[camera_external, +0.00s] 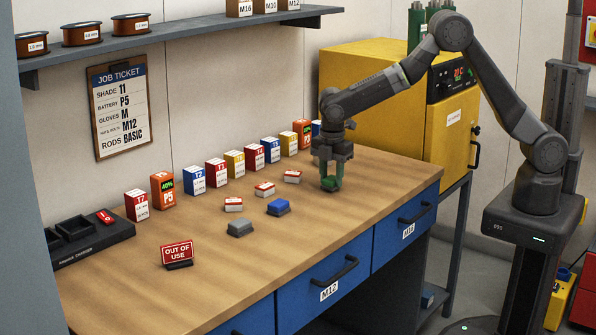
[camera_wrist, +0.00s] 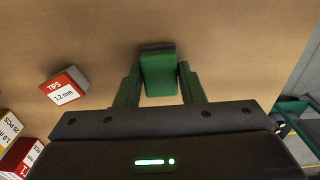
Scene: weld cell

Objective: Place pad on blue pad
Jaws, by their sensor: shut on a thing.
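A green pad (camera_external: 329,185) is between the fingers of my gripper (camera_external: 330,174), toward the right end of the bench. In the wrist view the green pad (camera_wrist: 158,72) sits between the two green fingertips (camera_wrist: 158,88), and my gripper is shut on it. Whether the pad touches the bench top or is just above it I cannot tell. The blue pad (camera_external: 278,206) lies on the bench to the left and nearer the front, apart from my gripper. It does not show in the wrist view.
A grey pad (camera_external: 240,228) lies left of the blue pad. Small red-and-white tips boxes (camera_external: 264,189) lie behind them. Several upright boxes (camera_external: 216,172) line the back. An out-of-use sign (camera_external: 177,254) and a charger (camera_external: 90,240) stand left. The front right bench top is clear.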

